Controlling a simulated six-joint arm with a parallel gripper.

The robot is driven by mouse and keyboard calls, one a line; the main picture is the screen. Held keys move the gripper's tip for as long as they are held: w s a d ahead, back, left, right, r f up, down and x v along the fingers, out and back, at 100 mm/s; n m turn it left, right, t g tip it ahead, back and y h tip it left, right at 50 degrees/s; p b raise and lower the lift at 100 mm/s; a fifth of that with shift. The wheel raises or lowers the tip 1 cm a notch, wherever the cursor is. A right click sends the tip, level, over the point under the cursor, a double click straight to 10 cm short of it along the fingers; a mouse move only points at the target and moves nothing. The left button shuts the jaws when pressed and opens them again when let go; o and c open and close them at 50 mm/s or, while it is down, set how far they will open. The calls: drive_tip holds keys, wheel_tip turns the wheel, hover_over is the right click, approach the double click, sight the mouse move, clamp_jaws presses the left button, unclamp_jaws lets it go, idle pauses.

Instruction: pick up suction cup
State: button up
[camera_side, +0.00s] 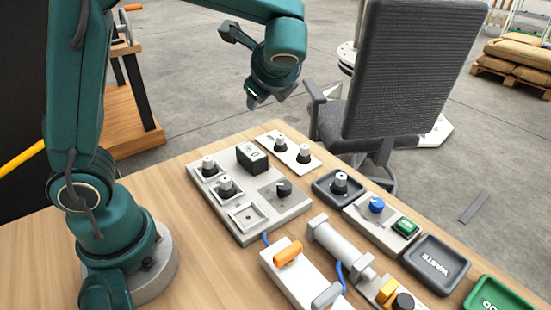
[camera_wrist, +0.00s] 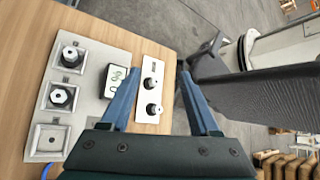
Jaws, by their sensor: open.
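Several suction cups, black with pale tops, show in the side view. Two (camera_side: 208,167) (camera_side: 226,187) sit in square nests of a grey fixture plate (camera_side: 240,224). Two more (camera_side: 281,145) (camera_side: 304,153) stand on a white strip (camera_side: 265,135), and one (camera_side: 340,183) stands in a dark tray (camera_side: 319,190). My gripper (camera_side: 272,97) is open and empty, raised above the table's far side. In the wrist view, the strip's two cups (camera_wrist: 150,83) (camera_wrist: 152,109) appear between my open fingers (camera_wrist: 158,76), apart from them. The plate's third nest (camera_wrist: 47,141) is empty.
A black display block (camera_side: 252,158) and a dark knob (camera_side: 283,189) stand on the plate. Nearby are a blue knob and green button panel (camera_side: 366,221), a grey waste tray (camera_side: 436,264), a green tray (camera_side: 496,296) and a cylinder (camera_side: 338,244). A chair (camera_side: 410,70) stands beyond the table.

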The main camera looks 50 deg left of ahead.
sight(306, 149)
drive_tip(key=w+d+f+m+y, duration=0.1)
drive_tip(key=w+d+f+m, duration=0.1)
drive_tip(key=f+m, duration=0.1)
drive_tip(key=w+d+f+m+t, duration=0.1)
drive_tip(key=w+d+f+m, duration=0.1)
drive_tip(key=f, duration=0.4)
drive_tip(key=w+d+f+m+t+y, duration=0.1)
drive_tip(key=w+d+f+m, duration=0.1)
drive_tip(key=w+f+m, duration=0.1)
drive_tip(key=shift+w+d+f+m+y, duration=0.1)
drive_tip(key=shift+w+f+m+y, duration=0.05)
drive_tip(key=shift+f, duration=0.25)
drive_tip(key=shift+w+f+m+y, duration=0.1)
drive_tip(key=shift+f+m+y, duration=0.05)
drive_tip(key=shift+f, duration=0.55)
drive_tip(key=shift+x, duration=2.35)
clamp_jaws()
